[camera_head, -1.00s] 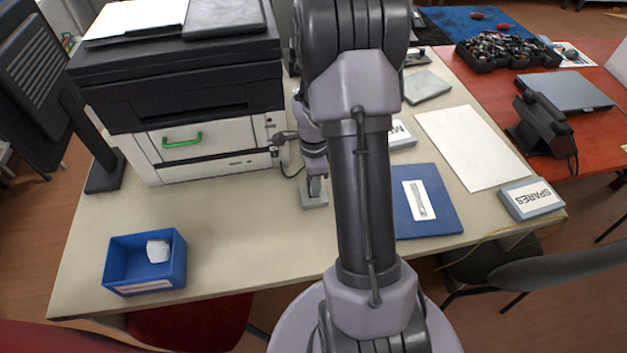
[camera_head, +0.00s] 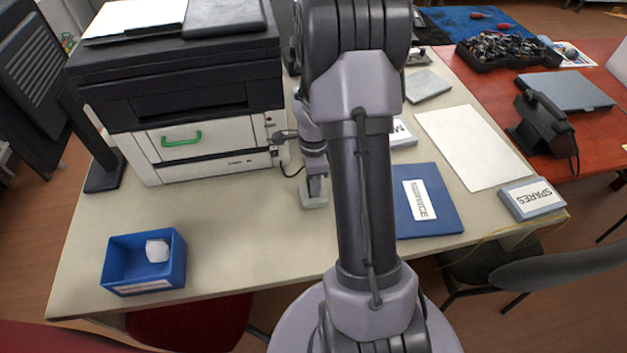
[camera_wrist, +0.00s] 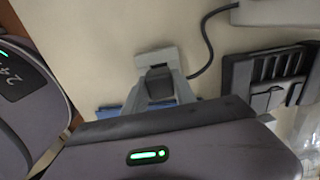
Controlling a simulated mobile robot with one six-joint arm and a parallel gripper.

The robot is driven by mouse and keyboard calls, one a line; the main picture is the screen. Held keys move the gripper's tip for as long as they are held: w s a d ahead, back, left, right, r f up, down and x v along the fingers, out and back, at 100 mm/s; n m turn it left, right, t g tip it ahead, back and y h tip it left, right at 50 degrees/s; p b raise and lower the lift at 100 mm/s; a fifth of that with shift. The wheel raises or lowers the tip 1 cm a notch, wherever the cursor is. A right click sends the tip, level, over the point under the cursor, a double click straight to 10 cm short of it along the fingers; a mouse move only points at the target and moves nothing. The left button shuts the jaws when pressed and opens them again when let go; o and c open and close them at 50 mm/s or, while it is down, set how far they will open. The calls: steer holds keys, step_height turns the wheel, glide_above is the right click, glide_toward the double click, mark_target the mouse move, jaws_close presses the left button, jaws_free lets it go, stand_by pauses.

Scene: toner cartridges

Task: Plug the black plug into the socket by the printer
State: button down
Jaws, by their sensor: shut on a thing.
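My gripper (camera_wrist: 159,88) is shut on the black plug (camera_wrist: 158,78), which sits dark between the two grey fingers in the wrist view. A light grey socket block (camera_wrist: 154,57) lies on the table right at the plug's far end. I cannot tell whether the plug's pins are in the socket. In the head view my gripper (camera_head: 315,186) points down over the grey socket block (camera_head: 315,202), to the right of the printer (camera_head: 205,135). The plug itself is hard to make out there.
A black cable (camera_wrist: 208,38) curves beside the block. A blue bin (camera_head: 145,286) with a white item stands at the front left. A blue folder marked SERVICE (camera_head: 438,218) lies right of my arm. The table's front middle is clear.

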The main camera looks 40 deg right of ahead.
steer(key=shift+f, duration=0.25)
steer(key=shift+f+b, duration=0.3)
steer(key=shift+b, duration=0.25)
steer(key=shift+f+b, duration=0.5)
steer(key=shift+b, duration=0.1)
stand_by(0.8)
steer(key=c, duration=0.9)
jaws_free()
